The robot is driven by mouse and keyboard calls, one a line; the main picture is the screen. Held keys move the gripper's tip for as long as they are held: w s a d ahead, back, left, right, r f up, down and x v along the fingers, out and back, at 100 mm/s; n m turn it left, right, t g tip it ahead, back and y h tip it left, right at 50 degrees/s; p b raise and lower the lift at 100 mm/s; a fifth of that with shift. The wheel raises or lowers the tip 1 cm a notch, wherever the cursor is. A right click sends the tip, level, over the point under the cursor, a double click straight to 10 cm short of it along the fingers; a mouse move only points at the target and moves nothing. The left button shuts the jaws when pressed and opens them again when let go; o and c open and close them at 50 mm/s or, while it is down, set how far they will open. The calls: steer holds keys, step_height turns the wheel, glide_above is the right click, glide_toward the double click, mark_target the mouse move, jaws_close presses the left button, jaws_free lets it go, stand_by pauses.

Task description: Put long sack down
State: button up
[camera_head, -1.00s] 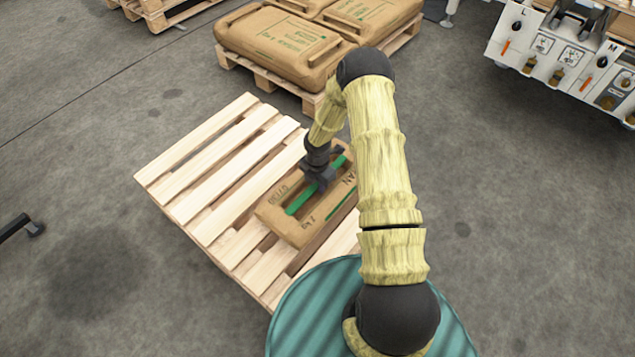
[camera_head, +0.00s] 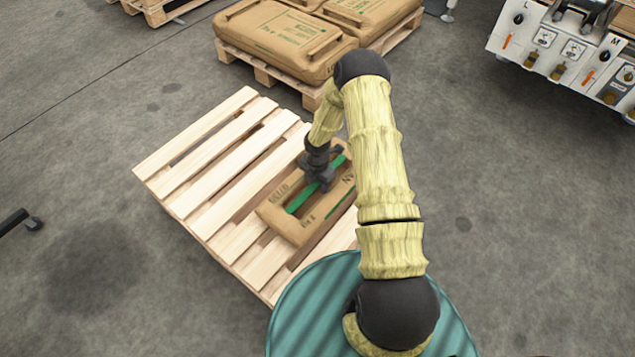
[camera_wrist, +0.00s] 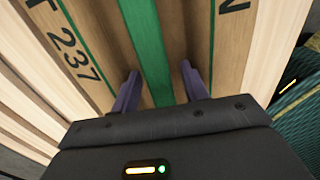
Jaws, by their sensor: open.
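The long sack (camera_head: 290,224) is brown with a green stripe and dark print. It lies flat on the light wooden pallet (camera_head: 196,172), towards its right side in the head view. My gripper (camera_head: 322,184) is right over the middle of the sack. In the wrist view my gripper (camera_wrist: 158,82) has its two fingers apart, one on each side of the green strip of the sack (camera_wrist: 85,40). Whether the fingertips touch the sack cannot be told. My arm hides part of the sack's right end.
Other brown sacks (camera_head: 283,42) lie on a second pallet (camera_head: 262,77) behind. A control panel (camera_head: 558,52) stands at the upper right. The pallet's left slats are bare. Grey floor is open on both sides.

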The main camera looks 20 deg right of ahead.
step_height(320, 180, up, 12)
steer(key=p, duration=0.4)
steer(key=shift+r, duration=0.15)
stand_by(0.4)
steer(key=s+a+r+m+t, duration=0.1)
steer(key=s+r+m, duration=0.8)
steer(key=r+m, duration=0.3)
steer(key=s+a+r+m+t, duration=0.1)
steer(key=s+a+r+m, duration=0.1)
steer(key=s+r+m, duration=0.8)
step_height(320, 180, up, 5)
steer(key=m, duration=0.2)
steer(key=shift+s+f+m+t, duration=0.2)
steer(key=shift+m+t, duration=0.1)
steer(key=shift+m, duration=0.1)
steer(key=shift+r, duration=0.1)
